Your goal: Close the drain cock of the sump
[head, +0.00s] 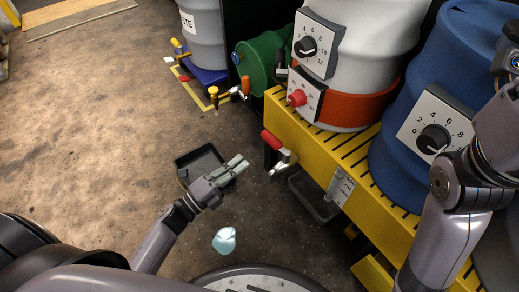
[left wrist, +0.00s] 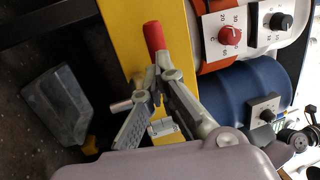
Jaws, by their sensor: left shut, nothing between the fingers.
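The sump is the yellow grated platform (head: 330,150) under the drums. Its drain cock has a red grip (head: 271,140) and a metal body (head: 283,161) on the sump's near face. The red grip stands out beyond the fingers in the left wrist view (left wrist: 154,37), with a short metal pipe (left wrist: 121,104) beside it. My left gripper (head: 241,163) is shut and empty, left of and a little below the red grip in the head view. In the left wrist view the fingertips (left wrist: 160,78) overlap the cock; contact cannot be told. My right gripper is out of view.
A black tray (head: 186,160) lies on the floor beside my left gripper, and a grey tray (head: 308,199) under the sump. A pale blue patch (head: 224,240) is on the floor. White-orange (head: 350,105) and blue (head: 400,165) drums stand on the sump. Floor at left is clear.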

